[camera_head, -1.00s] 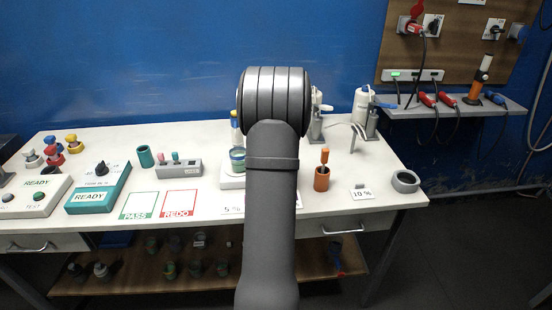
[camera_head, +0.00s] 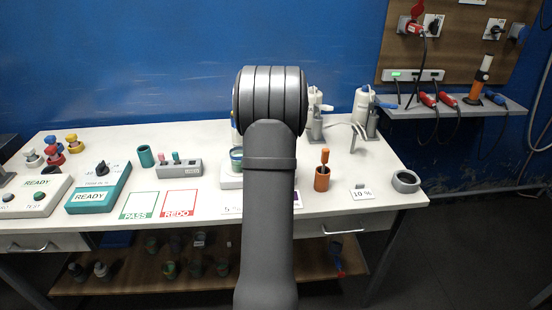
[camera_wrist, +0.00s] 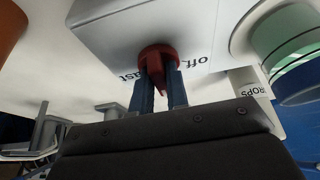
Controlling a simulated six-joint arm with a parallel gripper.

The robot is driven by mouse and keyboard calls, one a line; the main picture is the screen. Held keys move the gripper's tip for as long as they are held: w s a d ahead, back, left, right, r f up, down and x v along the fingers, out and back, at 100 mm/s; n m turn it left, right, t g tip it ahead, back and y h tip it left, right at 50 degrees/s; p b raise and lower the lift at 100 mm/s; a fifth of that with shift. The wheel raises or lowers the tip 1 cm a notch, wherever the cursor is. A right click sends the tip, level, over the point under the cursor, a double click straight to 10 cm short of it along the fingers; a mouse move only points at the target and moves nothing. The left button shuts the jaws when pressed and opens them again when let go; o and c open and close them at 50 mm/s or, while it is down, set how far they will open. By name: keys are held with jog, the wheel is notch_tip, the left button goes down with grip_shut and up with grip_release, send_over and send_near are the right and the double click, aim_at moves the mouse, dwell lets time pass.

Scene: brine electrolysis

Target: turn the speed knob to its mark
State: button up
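The red speed knob (camera_wrist: 158,55) sits on the face of a white box (camera_wrist: 110,30) in the wrist view. Its pointed ridge faces down in the picture. The word "off" stands to its right, and a word ending in "ast" is partly covered to its left. My gripper (camera_wrist: 161,80) has its two blue fingers close on either side of the knob's ridge, seemingly touching it. In the head view my arm hides the gripper and the knob; part of the white box (camera_head: 230,181) shows beside the arm with a green-banded vessel (camera_head: 237,160) on it.
The green-banded vessel also shows close by at the right of the wrist view (camera_wrist: 290,45), near a label reading "ROPS" (camera_wrist: 255,92). An orange holder (camera_head: 322,180) and a "10 %" card (camera_head: 362,194) stand right of my arm. PASS and REDO squares lie left.

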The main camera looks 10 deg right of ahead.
jog(key=o, duration=0.3)
jog(key=shift+o, duration=0.2)
jog(key=shift+r, duration=0.1)
jog(key=v, duration=1.7)
jog(key=x, duration=1.7)
